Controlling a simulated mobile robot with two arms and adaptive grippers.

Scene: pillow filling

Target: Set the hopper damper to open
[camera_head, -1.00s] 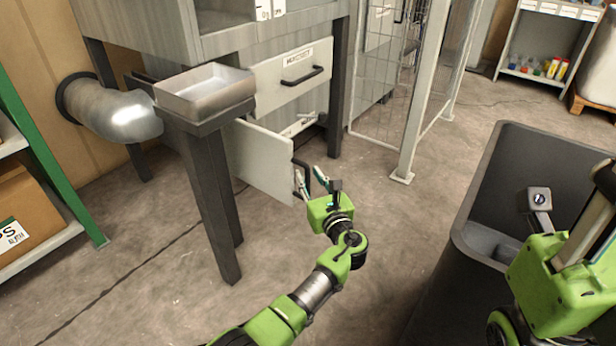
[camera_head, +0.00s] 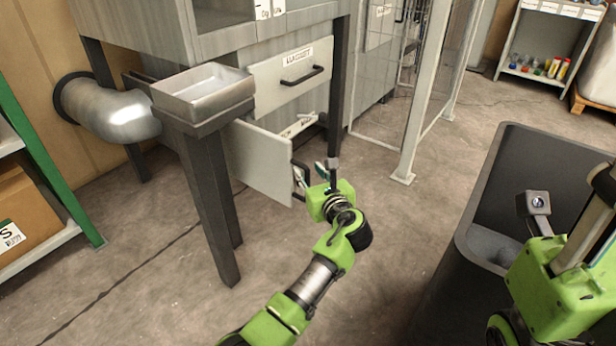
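A grey machine (camera_head: 155,30) on dark legs fills the upper left; which part is the hopper damper I cannot tell for sure. A pale front panel with a dark handle (camera_head: 300,186) stands out from its lower part, with a labelled strip (camera_head: 298,127) behind it.
A metal tray (camera_head: 228,96) on a dark post stands left of the panels. A metal duct (camera_head: 118,116) is behind it. A dark grey bin (camera_head: 487,185) stands at the right, and a mesh fence post (camera_head: 421,110) at the back. The floor between is clear.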

